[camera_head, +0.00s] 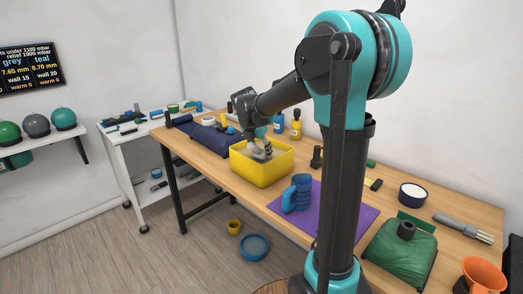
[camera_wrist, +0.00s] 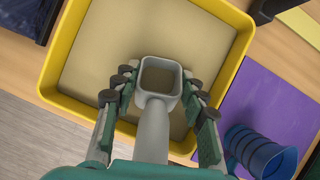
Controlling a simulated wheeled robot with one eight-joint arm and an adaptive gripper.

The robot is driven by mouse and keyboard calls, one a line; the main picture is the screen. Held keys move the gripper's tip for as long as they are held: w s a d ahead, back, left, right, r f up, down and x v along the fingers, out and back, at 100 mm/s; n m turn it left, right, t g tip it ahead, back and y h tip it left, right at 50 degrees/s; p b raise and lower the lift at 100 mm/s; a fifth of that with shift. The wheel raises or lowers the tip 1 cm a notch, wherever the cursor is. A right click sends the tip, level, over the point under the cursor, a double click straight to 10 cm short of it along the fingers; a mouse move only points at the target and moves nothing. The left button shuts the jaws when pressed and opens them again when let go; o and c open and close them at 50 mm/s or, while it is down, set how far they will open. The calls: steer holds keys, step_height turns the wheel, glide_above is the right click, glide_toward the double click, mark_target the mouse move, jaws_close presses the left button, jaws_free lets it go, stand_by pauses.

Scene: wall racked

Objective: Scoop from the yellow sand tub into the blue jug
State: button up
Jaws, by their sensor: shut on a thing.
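The yellow sand tub (camera_head: 262,172) stands on the wooden bench and also fills much of the wrist view (camera_wrist: 58,75); pale tan sand covers its floor. My gripper (camera_head: 260,148) is over the tub, with its fingers on both sides of a grey scoop (camera_wrist: 152,130), shut on it. The scoop's square mouth faces the wrist camera and looks tan inside; I cannot tell whether it holds sand or how deep it sits. The blue jug (camera_head: 297,193) stands on a purple mat to the right of the tub; it also shows at the lower right of the wrist view (camera_wrist: 258,152).
The purple mat (camera_head: 344,217) has free room around the jug. Blue and yellow bottles (camera_head: 296,124) stand behind the tub. A dark blue cloth (camera_head: 200,133) lies to its left. A green bag-like object (camera_head: 400,252) and an orange funnel (camera_head: 482,275) are at the right.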

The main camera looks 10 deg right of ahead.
steer(key=shift+f, duration=0.3)
steer(key=shift+s+a+t+h, duration=0.15)
steer(key=shift+t+h, duration=0.25)
steer(key=t+h, duration=0.1)
steer(key=t, duration=0.1)
steer(key=shift+s+a+r+t+h, duration=0.2)
steer(key=shift+t+h, duration=0.1)
steer(key=shift+h, duration=0.1)
steer(key=shift+t+h, duration=0.3)
steer(key=shift+h, duration=0.1)
jaws_close()
step_height(320, 180, up, 13)
steer(key=t+h, duration=0.2)
steer(key=shift+t, duration=0.3)
stand_by(0.3)
stand_by(1.2)
